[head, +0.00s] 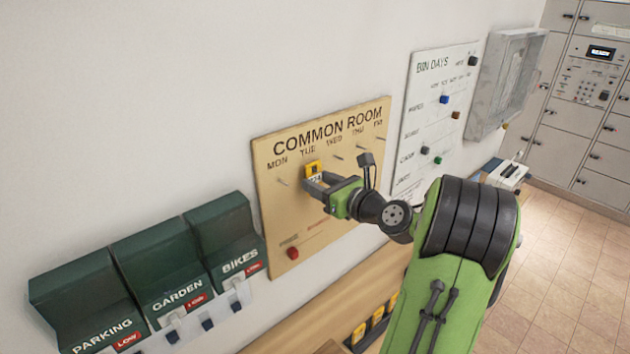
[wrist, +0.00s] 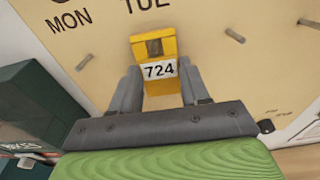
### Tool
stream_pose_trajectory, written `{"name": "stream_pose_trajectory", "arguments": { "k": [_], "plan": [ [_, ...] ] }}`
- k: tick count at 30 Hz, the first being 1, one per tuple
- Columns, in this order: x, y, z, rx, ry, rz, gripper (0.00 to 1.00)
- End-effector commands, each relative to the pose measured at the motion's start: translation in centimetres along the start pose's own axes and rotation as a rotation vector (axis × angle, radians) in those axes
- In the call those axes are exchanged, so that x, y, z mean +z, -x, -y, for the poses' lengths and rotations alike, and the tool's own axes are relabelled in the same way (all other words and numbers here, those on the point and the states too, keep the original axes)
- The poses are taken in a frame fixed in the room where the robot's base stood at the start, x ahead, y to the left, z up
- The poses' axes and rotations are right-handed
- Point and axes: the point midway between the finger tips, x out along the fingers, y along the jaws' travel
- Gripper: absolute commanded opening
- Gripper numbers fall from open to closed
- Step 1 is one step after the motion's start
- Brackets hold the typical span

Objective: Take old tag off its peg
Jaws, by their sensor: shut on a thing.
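The old tag (head: 312,170) is a yellow tag with a white number label, at the Common Room board under TUE. It also shows in the wrist view (wrist: 154,45), where the label reads 724. My gripper (head: 312,181) is at the tag, shut on its lower part, with a finger on each side of the label; it also shows in the wrist view (wrist: 160,85). The tag is close against the board.
The Common Room board (head: 275,220) has bare pegs and a red piece (head: 292,253) low down. Green boxes (head: 165,270) stand at left. A Bin Days board (head: 425,100) hangs at right. More yellow tags (head: 360,332) sit below in a dark holder.

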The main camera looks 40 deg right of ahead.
Motion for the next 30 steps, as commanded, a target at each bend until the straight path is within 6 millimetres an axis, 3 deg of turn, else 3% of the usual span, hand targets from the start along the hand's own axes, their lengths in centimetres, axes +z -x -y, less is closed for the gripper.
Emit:
{"name": "stream_pose_trajectory", "arguments": {
  "k": [30],
  "plan": [
    [-0.4, 3.1, 0.0, -0.001, -0.001, 0.000, 0.19]
  ]
}}
